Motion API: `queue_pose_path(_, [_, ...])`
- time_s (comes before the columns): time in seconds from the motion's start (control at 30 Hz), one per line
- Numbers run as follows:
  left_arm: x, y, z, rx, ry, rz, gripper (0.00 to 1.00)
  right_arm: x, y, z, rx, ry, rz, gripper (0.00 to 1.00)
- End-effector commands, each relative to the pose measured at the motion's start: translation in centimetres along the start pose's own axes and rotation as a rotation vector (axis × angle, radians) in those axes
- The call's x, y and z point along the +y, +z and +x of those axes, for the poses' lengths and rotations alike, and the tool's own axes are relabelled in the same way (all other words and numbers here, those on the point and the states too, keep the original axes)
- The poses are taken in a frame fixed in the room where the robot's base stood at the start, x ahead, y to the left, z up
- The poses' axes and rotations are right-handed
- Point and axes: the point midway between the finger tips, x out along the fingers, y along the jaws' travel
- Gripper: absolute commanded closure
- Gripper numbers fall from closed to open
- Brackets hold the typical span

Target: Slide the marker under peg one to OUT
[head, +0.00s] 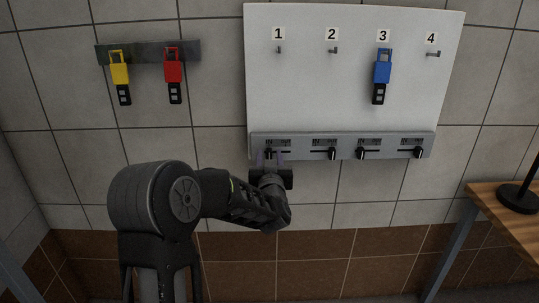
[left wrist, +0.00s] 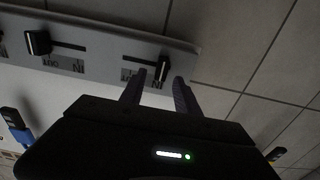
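The marker under peg one (left wrist: 163,68) is a dark knob in a slot on the grey strip (head: 343,145). It is at the slot's left end as the head view shows it, on the IN side. Peg one (head: 280,50) is empty. My right gripper is not in view.
Markers two (head: 331,154) and four (head: 417,153) are at the right ends of their slots, marker three (head: 361,154) at the left. A blue tag (head: 381,70) hangs on peg three. Yellow (head: 119,73) and red (head: 173,70) tags hang at left. A wooden table (head: 510,215) stands right.

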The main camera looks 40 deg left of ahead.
Motion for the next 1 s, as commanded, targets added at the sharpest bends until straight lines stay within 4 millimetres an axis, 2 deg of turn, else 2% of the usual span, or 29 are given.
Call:
queue_pose_path(0.1, [-0.02,0.01,0.87,-0.001,0.000,0.000,0.62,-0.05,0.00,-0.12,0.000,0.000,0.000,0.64])
queue_pose_path(0.37, [0.01,0.05,1.00,-0.001,0.001,0.000,0.62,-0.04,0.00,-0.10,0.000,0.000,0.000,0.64])
queue_pose_path(0.83, [0.01,0.04,0.98,-0.001,0.001,0.000,0.99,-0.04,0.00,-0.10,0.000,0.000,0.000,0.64])
queue_pose_path(1.0, [0.01,0.04,0.98,-0.001,0.001,0.000,1.00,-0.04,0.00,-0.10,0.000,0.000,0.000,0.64])
